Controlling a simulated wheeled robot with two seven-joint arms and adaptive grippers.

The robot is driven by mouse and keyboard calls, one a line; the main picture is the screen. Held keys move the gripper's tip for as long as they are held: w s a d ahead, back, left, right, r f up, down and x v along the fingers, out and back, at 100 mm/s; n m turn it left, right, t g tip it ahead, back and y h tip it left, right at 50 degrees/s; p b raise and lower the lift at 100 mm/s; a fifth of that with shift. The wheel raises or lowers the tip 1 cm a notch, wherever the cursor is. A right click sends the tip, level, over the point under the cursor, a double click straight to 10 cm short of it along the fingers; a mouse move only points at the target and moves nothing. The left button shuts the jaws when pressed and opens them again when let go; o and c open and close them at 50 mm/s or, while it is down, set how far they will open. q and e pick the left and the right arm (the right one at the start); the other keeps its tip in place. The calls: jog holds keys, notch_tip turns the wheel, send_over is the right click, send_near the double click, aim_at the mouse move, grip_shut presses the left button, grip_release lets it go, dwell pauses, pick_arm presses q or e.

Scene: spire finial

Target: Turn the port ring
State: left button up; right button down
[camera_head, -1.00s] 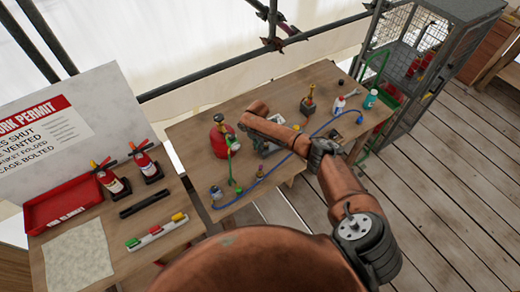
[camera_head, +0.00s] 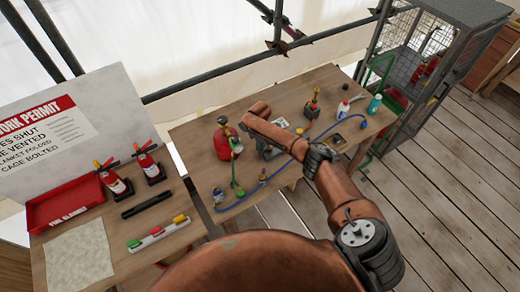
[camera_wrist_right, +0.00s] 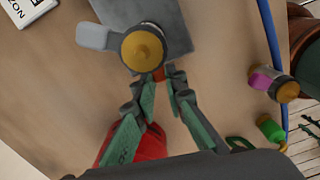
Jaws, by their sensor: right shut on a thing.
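In the right wrist view, a round brass cap (camera_wrist_right: 145,48) sits on a grey plate (camera_wrist_right: 175,22), with a pale grey lever (camera_wrist_right: 95,36) beside it. My right gripper (camera_wrist_right: 163,80) has green-faced fingers, shut on a small red piece at the cap's near edge. This looks like part of the port ring, but the fingers and cap hide most of it. In the head view my right forearm reaches over the bench and covers much of the grey fixture (camera_head: 269,152). My left gripper is not in view.
A red cylinder (camera_head: 222,145) stands left of the fixture. A blue hose (camera_head: 322,137) crosses the wooden bench (camera_head: 205,127). Bottles (camera_head: 374,104) and small tools are at its right. A side table holds extinguishers (camera_head: 147,162) and a red tray (camera_head: 65,203). A mesh cage stands right.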

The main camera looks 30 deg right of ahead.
jog(key=c, duration=2)
grip_release()
jog(key=shift+o, duration=0.2)
jog(key=shift+r, duration=0.1)
notch_tip(320, 180, up, 12)
